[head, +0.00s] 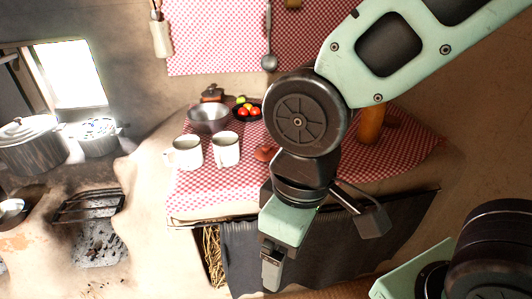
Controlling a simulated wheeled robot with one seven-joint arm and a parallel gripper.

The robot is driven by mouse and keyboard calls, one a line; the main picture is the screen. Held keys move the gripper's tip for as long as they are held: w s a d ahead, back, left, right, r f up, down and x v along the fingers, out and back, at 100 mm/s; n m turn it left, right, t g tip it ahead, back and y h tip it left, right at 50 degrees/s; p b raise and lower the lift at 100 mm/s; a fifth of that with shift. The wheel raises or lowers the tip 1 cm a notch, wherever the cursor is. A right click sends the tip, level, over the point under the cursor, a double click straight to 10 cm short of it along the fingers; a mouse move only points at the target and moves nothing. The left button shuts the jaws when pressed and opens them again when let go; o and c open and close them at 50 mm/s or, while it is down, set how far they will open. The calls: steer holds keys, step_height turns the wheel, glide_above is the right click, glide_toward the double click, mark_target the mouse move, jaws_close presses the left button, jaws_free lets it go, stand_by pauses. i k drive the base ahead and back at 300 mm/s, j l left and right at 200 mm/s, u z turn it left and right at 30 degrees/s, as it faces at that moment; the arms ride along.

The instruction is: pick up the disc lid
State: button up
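I cannot tell for certain which thing is the disc lid. A pale round lid (27,128) sits on the large grey pot (32,152) at the far left. A small reddish-brown object (265,153) on the checked cloth is partly hidden by my arm, so its shape is unclear. My gripper (271,268) hangs in front of the table's front edge, pointing down. It is apart from the things on the table. Its fingertips are seen from the side, and the gap between them does not show. I see nothing held in it.
Two white mugs (226,149), a metal bowl (209,118), a dark bowl of red and yellow fruit (247,112) and a brown lidded pot (212,92) stand on the table (200,190). An orange-brown cylinder (370,124) stands behind my arm. A mud hearth (140,200) is at left.

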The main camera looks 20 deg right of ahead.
mark_target(265, 154)
steer(key=l+z, duration=0.25)
steer(key=i+l+z, duration=0.2)
steer(key=i+u, duration=0.2)
steer(key=u, duration=0.2)
steer(key=i+l+u, duration=0.1)
steer(key=u, duration=0.25)
steer(key=i+l+u, duration=0.2)
steer(key=u, duration=0.2)
